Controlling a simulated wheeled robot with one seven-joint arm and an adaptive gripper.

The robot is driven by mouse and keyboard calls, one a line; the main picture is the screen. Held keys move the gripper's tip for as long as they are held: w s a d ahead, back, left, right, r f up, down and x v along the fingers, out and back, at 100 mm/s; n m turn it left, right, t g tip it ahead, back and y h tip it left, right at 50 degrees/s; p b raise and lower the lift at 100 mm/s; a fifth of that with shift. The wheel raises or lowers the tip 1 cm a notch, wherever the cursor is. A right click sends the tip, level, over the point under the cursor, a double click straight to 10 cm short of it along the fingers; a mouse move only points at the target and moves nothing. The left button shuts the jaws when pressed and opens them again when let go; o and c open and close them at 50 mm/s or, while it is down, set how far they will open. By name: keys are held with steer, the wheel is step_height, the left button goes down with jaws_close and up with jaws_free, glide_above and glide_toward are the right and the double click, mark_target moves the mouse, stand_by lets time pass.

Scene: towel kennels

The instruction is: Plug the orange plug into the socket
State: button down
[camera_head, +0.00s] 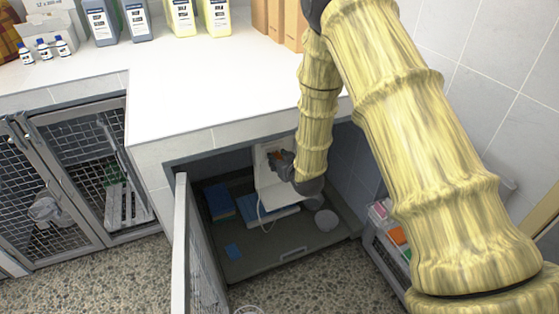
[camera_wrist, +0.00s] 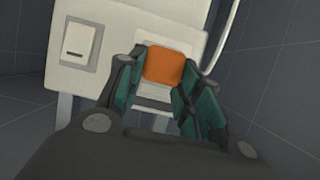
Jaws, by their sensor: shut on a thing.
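The orange plug (camera_wrist: 164,66) is between the two fingers of my gripper (camera_wrist: 160,92) in the wrist view, and the gripper is shut on it. A white plate (camera_wrist: 145,50), with the socket likely on it, is right behind the plug; the plug covers that spot, so I cannot tell whether it is in or just in front. A white cord (camera_wrist: 224,35) runs at the right of the plate.
A white switch (camera_wrist: 78,42) is left of the plug. The kennel (camera_head: 290,254) has blue items (camera_head: 219,200) and a round bowl (camera_head: 326,219) on its floor. Its open door (camera_head: 182,245) stands at the left. The white counter (camera_head: 215,85) lies above; a wire basket (camera_head: 385,240) is to the right.

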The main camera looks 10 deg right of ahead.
mark_target(275, 153)
steer(key=shift+w+a, duration=0.1)
steer(key=shift+w, duration=0.55)
stand_by(1.0)
steer(key=shift+w+a+r, duration=0.1)
steer(key=shift+w+r, duration=0.2)
steer(key=shift+w, duration=0.2)
steer(key=shift+w+a+r, duration=0.1)
steer(key=shift+w+r, duration=0.15)
steer(key=shift+w, duration=0.2)
stand_by(0.9)
steer(key=c, duration=1.3)
jaws_free()
steer(key=o, duration=0.3)
steer(key=shift+w, duration=0.1)
steer(key=shift+o, duration=0.5)
steer(key=shift+w+f, duration=0.1)
steer(key=shift+f, duration=0.15)
steer(key=shift+s+f, duration=0.15)
steer(key=shift+s, duration=0.05)
steer(key=shift+s, duration=0.1)
